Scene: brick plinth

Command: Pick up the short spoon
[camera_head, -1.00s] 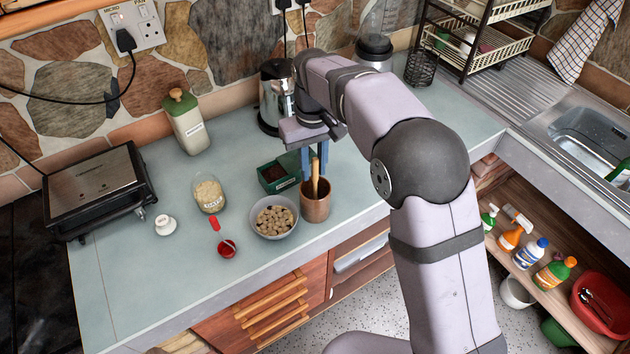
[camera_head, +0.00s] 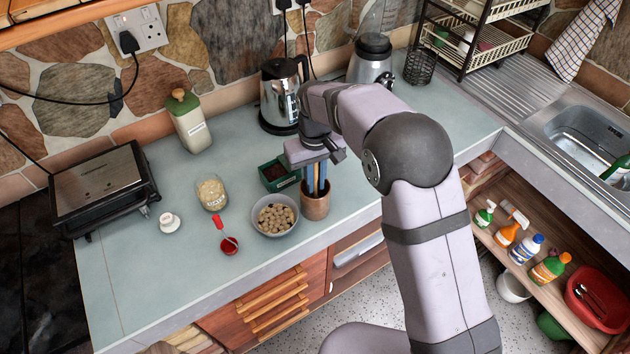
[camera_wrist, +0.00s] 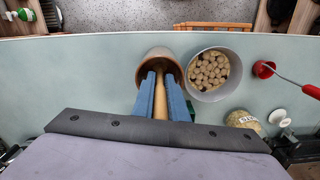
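A wooden utensil handle (camera_wrist: 160,104) stands in a brown round pot (camera_head: 316,208); its lower end is hidden inside, so I cannot see whether it is a spoon. My gripper (camera_head: 317,186) points down over the pot. In the wrist view its two blue fingers (camera_wrist: 160,80) flank the handle very closely, with their tips at the pot's mouth. Whether they press on the handle is not clear. A small red scoop (camera_head: 228,245) with a red handle lies on the counter to the left, apart from my gripper.
A grey bowl of brown pieces (camera_head: 274,215) stands just left of the pot. A green box (camera_head: 276,175) is behind it. A glass jar (camera_head: 212,194), a small white item (camera_head: 169,221) and a kettle (camera_head: 281,92) stand on the counter (camera_head: 130,290). The front edge is close to the pot.

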